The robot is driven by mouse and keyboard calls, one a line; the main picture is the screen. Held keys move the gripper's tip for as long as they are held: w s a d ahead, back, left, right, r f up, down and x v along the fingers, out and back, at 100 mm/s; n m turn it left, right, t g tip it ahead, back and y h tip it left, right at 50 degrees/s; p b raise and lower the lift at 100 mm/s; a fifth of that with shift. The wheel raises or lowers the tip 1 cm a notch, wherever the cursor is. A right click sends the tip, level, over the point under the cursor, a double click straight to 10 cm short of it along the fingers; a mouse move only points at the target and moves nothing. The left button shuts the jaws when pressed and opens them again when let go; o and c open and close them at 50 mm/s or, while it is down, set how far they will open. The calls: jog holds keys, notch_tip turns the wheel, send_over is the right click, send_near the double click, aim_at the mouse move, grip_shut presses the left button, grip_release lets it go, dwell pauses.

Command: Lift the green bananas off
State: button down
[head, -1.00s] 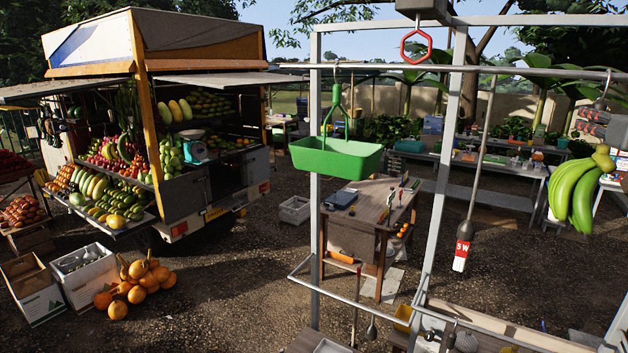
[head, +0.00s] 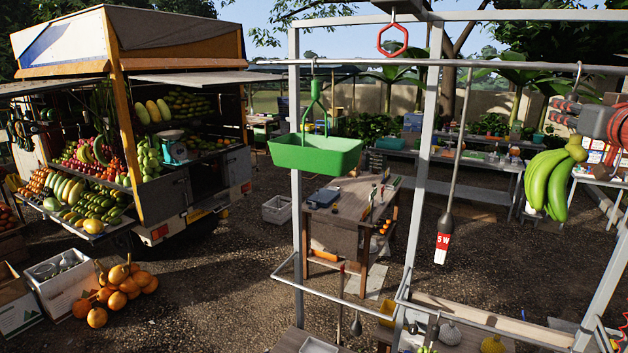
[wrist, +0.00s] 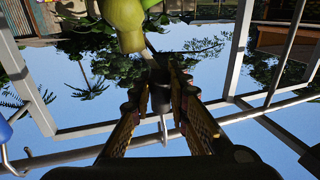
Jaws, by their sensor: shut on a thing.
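The green bananas (head: 545,185) hang as a bunch at the right of the head view, below a thin metal hook (head: 578,72) that meets the horizontal bar (head: 520,66). In the wrist view the light green banana stem (wrist: 125,30) is at the top. My gripper (head: 562,112) is just above the bunch, coming from the right. In the wrist view its fingers (wrist: 160,92) close on a dark hanger part (wrist: 158,98) between the stem and the hook. The fingers hide much of that part. Whether the hook bears on the bar is unclear.
A green tray (head: 315,153) hangs from the same bar at left. A dark weight with a red label (head: 443,240) hangs nearer the middle. A metal post (head: 430,150) and lower rails frame the stand. A fruit truck (head: 130,120) stands at left.

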aim_at(575, 95)
jog(key=shift+r, duration=0.2)
jog(key=shift+s+a+r, duration=0.1)
jog(key=shift+s+r, duration=0.1)
jog(key=shift+r, duration=0.25)
jog(key=shift+r+p, duration=0.5)
jog(key=shift+r, duration=0.6)
jog(key=shift+s, duration=0.1)
